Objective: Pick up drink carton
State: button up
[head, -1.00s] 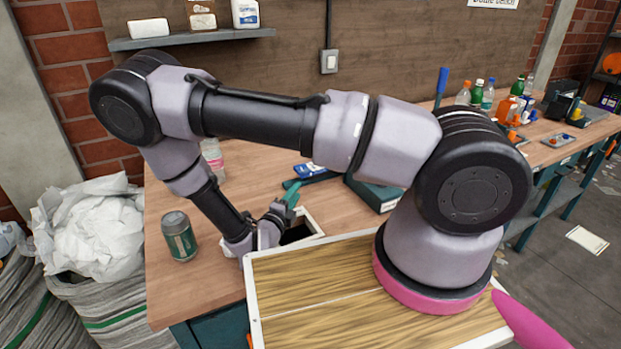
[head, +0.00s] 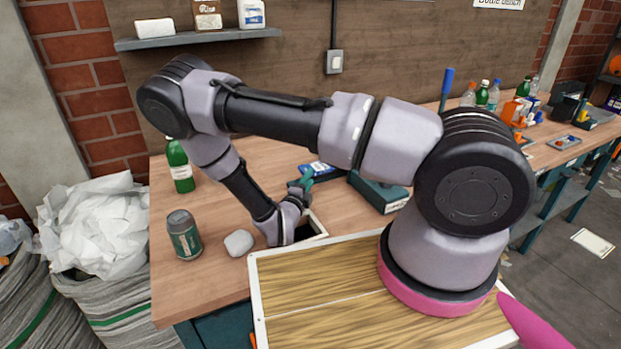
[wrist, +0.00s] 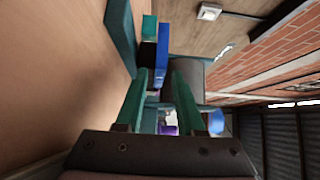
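I cannot make out a drink carton in either view. My gripper (head: 303,184) is low over the bench, beside a dark opening with a white rim (head: 318,225). In the wrist view my gripper's two green fingers (wrist: 161,72) stand apart with nothing held between them. A grey and green can (head: 184,236) stands upright at the left of the bench. A pale, rounded lump (head: 239,243) lies between the can and my wrist. A green bottle (head: 180,167) stands farther back, partly hidden by my arm.
A blue item (head: 322,170) and a dark teal box (head: 379,192) lie behind my gripper. Several bottles (head: 482,96) stand at the back right. A wood-topped panel with a white edge (head: 300,322) is in front. White bags (head: 95,225) fill sacks at left.

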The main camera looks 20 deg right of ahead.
jog(key=shift+w+d, duration=0.25)
jog(key=shift+w, duration=0.05)
grip_shut()
jog(key=shift+r, duration=0.1)
notch_tip(320, 180, up, 2)
jog(key=shift+r, duration=0.2)
jog(key=shift+s+a, duration=0.1)
jog(key=s+a+r, duration=0.5)
jog(key=s+a, duration=0.2)
jog(key=s, duration=0.4)
jog(key=shift+s+a, duration=0.25)
jog(key=shift+a, duration=0.05)
